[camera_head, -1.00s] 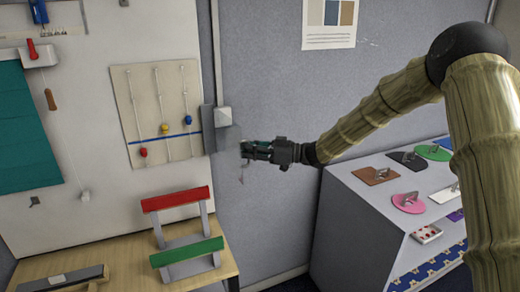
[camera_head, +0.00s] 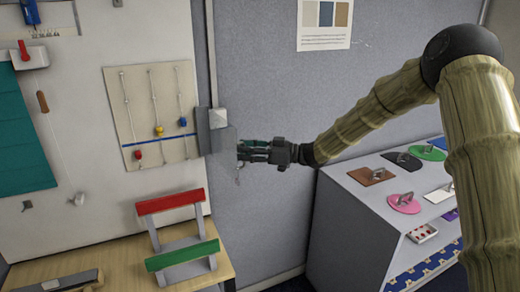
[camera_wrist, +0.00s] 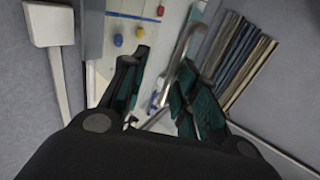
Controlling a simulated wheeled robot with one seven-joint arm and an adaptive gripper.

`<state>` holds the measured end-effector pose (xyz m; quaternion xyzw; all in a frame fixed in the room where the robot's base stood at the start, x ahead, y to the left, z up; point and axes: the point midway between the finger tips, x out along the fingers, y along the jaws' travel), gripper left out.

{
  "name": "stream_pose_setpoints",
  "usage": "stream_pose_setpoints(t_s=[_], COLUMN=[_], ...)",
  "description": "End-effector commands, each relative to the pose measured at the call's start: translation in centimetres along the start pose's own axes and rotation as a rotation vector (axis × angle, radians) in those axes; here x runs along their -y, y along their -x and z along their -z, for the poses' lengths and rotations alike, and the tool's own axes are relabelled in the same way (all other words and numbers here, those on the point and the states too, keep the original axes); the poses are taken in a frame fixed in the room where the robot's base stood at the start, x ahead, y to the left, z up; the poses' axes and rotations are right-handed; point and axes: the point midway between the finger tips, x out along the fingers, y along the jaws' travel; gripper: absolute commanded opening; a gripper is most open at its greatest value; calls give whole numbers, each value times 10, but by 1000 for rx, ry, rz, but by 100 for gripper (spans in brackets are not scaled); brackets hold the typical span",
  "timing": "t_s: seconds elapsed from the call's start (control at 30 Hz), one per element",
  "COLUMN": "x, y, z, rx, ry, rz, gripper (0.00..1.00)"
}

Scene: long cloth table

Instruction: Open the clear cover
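A small white wall box (camera_head: 219,118) is mounted on the grey wall right of the slider board. A grey, see-through panel (camera_head: 222,142), which looks like the clear cover, stands at the box and reaches towards my gripper. My gripper (camera_head: 240,154) is just right of the panel, its fingers pointing left. In the wrist view my gripper (camera_wrist: 163,60) is open, with a gap between the dark green fingers. A curved pale strip (camera_wrist: 187,40) shows by the right finger; I cannot tell whether it touches. The white box (camera_wrist: 48,25) is at upper left there.
The slider board (camera_head: 153,100) with coloured knobs is on the white panel at left. Red and green bars (camera_head: 182,255) stand on a wooden table below. A grey counter (camera_head: 350,220) with several coloured plates is at right. Bare wall lies behind my gripper.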

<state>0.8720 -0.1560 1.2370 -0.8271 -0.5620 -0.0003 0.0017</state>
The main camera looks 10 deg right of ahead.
Motion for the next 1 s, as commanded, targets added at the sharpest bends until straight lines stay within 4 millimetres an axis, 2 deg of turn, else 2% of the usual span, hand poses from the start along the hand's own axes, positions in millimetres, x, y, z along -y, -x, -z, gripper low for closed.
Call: stream_pose_setpoints(t_s=[0.13, 0.23, 0.5, 0.7, 1.0], x=[0, -1, -4, -5, -6], y=[6, 18, 70, 101, 121], z=[0, -1, -1, 0, -1], rx=[1, 2, 2, 1, 2], ry=[0, 0, 0, 0, -1], rz=[2, 1, -4, -5, -5], gripper=[30, 30, 30, 30, 30])
